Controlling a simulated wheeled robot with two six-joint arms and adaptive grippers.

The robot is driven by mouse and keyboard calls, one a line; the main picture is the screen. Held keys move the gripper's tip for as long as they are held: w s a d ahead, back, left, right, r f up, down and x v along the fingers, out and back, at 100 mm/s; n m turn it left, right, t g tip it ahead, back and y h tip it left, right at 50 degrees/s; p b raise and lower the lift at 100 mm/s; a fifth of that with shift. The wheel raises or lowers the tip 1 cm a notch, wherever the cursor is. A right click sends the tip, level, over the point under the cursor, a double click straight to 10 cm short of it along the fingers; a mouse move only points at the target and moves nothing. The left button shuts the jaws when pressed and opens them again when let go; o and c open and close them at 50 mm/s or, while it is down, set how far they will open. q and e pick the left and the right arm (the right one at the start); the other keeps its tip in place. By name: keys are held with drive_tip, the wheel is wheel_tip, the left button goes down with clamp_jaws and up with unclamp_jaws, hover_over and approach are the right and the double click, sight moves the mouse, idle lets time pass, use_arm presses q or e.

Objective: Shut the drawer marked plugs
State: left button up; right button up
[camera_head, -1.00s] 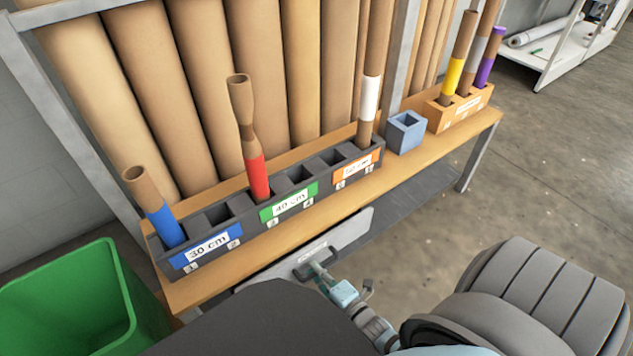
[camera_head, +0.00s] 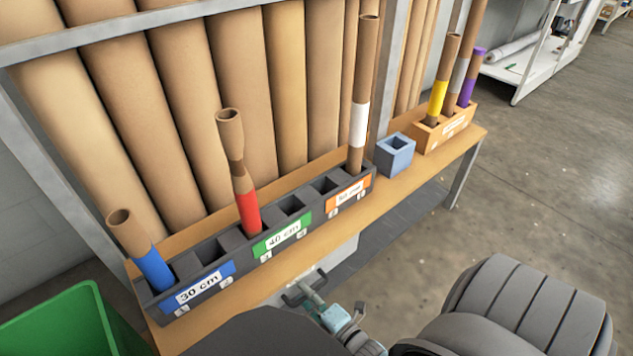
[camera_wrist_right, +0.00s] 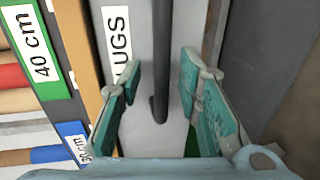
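The drawer's grey front (camera_head: 342,262) shows below the wooden table edge in the head view, with a dark bar handle (camera_head: 291,297). In the right wrist view, the label (camera_wrist_right: 117,38) on the drawer front (camera_wrist_right: 142,30) is partly hidden, and the letters "UGS" show. My right gripper (camera_head: 312,295) is at the handle. In the wrist view its fingers (camera_wrist_right: 160,95) are apart, with the dark handle bar (camera_wrist_right: 161,50) between them and a gap on each side. I cannot tell how far the drawer stands out. My left gripper is not in view.
Above the drawer, the wooden table (camera_head: 268,275) carries a dark rack (camera_head: 208,258) with labelled slots and cardboard tubes. A blue-grey box (camera_head: 394,160) and an orange holder (camera_head: 447,128) stand further right. A green bin (camera_head: 60,320) is at lower left. Floor at right is open.

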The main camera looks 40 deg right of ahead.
drive_tip(key=v, duration=1.1)
drive_tip(key=shift+s, duration=0.15)
